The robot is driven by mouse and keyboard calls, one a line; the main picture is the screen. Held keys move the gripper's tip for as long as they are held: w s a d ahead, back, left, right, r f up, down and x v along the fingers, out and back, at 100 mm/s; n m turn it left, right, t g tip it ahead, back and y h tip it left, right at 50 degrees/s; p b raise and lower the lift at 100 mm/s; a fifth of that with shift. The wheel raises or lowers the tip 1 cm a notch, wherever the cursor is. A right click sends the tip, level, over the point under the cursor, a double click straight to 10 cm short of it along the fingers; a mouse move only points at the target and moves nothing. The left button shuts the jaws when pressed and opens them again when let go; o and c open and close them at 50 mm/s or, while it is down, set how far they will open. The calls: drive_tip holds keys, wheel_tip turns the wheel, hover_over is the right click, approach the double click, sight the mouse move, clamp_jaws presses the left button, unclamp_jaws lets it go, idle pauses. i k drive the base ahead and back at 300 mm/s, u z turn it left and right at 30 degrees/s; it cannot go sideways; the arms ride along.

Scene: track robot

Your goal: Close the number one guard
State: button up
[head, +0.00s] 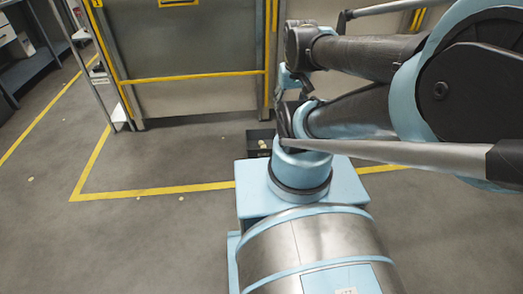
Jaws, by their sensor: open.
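A tall grey guard panel (195,50) with yellow edging stands at the back, left of my arm. A yellow bar (195,77) crosses it, and a yellow-edged plate (178,2) is cut off at the top. My gripper (291,80) shows small and partly hidden at the end of my folded arm, in front of the panel's right post. It is open and appears empty, apart from the panel.
A dark open box (259,147) with pale pieces sits on the floor by the panel's foot, partly hidden by my base. A yellow floor line (150,193) runs before it. A bench (28,65) stands far left. The left floor is mostly clear, with small pale bits.

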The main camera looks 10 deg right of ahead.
sight(96, 3)
drive_tip(key=k, duration=1.3)
drive_tip(key=u, duration=0.45)
drive_tip(key=i, duration=2)
drive_tip(key=z, duration=0.4)
